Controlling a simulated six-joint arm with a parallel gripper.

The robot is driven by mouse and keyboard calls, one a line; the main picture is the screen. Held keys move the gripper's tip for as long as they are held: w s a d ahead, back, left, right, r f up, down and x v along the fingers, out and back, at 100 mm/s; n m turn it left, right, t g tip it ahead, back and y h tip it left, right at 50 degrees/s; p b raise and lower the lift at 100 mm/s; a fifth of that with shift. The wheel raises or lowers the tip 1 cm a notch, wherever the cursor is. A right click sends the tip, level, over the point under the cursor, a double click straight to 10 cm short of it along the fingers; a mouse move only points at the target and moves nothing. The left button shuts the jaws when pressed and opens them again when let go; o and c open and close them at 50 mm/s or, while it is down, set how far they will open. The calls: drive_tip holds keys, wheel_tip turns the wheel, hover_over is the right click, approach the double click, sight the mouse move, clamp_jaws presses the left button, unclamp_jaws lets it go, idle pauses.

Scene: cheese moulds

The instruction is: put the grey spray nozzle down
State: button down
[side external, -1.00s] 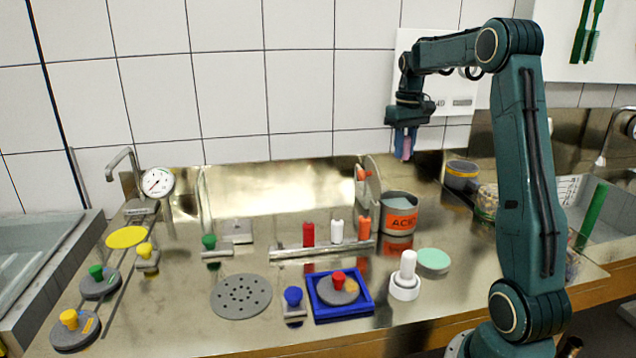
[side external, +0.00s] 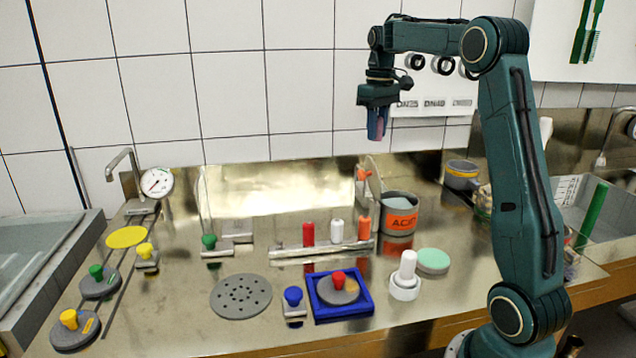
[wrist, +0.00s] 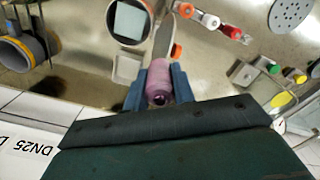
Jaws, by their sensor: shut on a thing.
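My gripper (side external: 377,124) is high above the back of the steel worktop (side external: 180,300), in front of the tiled wall and left of the ACID pot. Its blue fingers are shut on a mauve cylindrical piece (wrist: 158,82) with a dark round opening at its near end, seen in the wrist view. It looks purple-pink rather than grey, and I cannot make out a nozzle shape. It hangs in the air, clear of the worktop. I see no other thing that is clearly a grey spray nozzle.
The orange-labelled ACID pot (side external: 400,214) stands at the back right. A rail (side external: 318,250) with red, white and orange pegs is left of it. A blue tray (side external: 323,312), a perforated grey disc (side external: 241,297) and a white stamp (side external: 406,279) stand in front. Bare worktop lies between.

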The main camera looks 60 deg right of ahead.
drive_tip(key=w+a+n, duration=0.5)
drive_tip(key=w+a, duration=0.2)
drive_tip(key=a, duration=0.4)
drive_tip(key=n, duration=1)
hover_over(241, 293)
drive_tip(key=shift+f, duration=12.55)
drive_tip(key=shift+f, duration=0.15)
drive_tip(key=c, duration=1.2)
unclamp_jaws()
drive_tip(key=shift+o, duration=0.2)
